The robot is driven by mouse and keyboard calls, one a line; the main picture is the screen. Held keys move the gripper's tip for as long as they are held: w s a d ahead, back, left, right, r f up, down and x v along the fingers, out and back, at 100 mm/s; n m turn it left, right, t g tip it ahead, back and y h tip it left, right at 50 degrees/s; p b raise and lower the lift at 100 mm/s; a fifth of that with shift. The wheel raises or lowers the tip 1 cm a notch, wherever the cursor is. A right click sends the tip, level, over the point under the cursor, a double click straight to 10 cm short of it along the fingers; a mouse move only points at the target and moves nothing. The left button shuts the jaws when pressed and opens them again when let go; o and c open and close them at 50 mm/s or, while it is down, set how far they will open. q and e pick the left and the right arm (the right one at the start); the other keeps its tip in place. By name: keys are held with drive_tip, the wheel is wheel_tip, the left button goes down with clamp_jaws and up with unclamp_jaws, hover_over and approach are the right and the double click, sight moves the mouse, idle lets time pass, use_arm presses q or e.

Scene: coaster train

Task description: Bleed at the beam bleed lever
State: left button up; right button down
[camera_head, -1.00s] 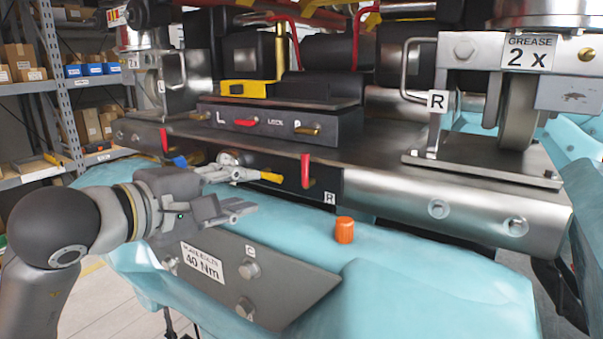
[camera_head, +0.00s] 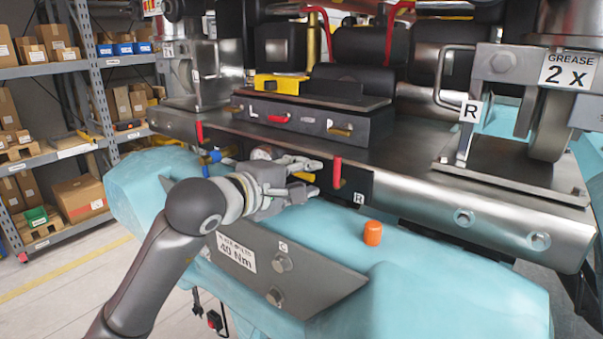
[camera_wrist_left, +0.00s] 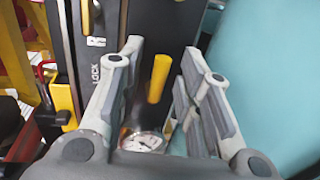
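A short yellow lever (camera_head: 303,177) sticks out from the dark front panel under the metal beam, between two red levers; I take it to be the beam bleed lever. My left gripper (camera_head: 313,178) is at this panel, its fingers apart on either side of the yellow lever. In the left wrist view the yellow lever (camera_wrist_left: 158,78) stands between the open fingers (camera_wrist_left: 165,58), with a gap to each; I cannot tell how deep it sits. A round gauge (camera_wrist_left: 143,141) shows below it there, partly hidden by the gripper. My right gripper is out of view.
A red lever (camera_head: 337,172) stands just right of my left fingertips, another (camera_head: 199,132) further left. A dark box marked LOCK (camera_head: 308,120) sits on the beam above.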

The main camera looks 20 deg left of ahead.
use_arm(q)
drive_tip(key=shift+c, duration=0.3)
